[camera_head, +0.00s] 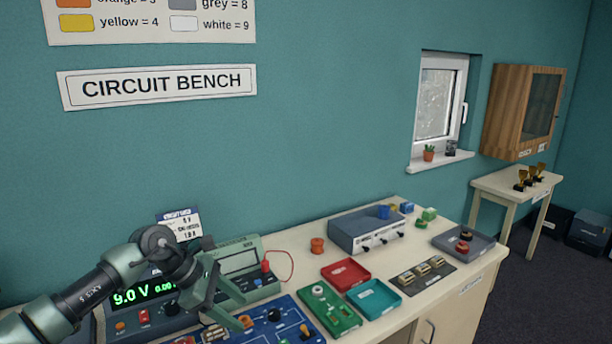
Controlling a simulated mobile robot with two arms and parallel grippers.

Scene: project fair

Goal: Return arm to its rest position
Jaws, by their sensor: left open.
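My left arm comes in from the left, and its green-grey left gripper (228,300) is over the left part of the bench (292,243). The gripper is open, and I see nothing between its fingers. It is in front of a power supply (140,297) reading 9.0 V and beside a green meter (243,262) with a red plug and lead. A blue circuit board (283,318) lies just right of the fingers. The arm hides part of the power supply and a small card stand (180,222) behind it. My right gripper is out of view.
A green board (328,308), red tray (345,273), teal tray (374,298) and grey box with knobs (367,231) stand on the bench. A grey tray (463,242) is at its right end. The space above the bench's right half is clear.

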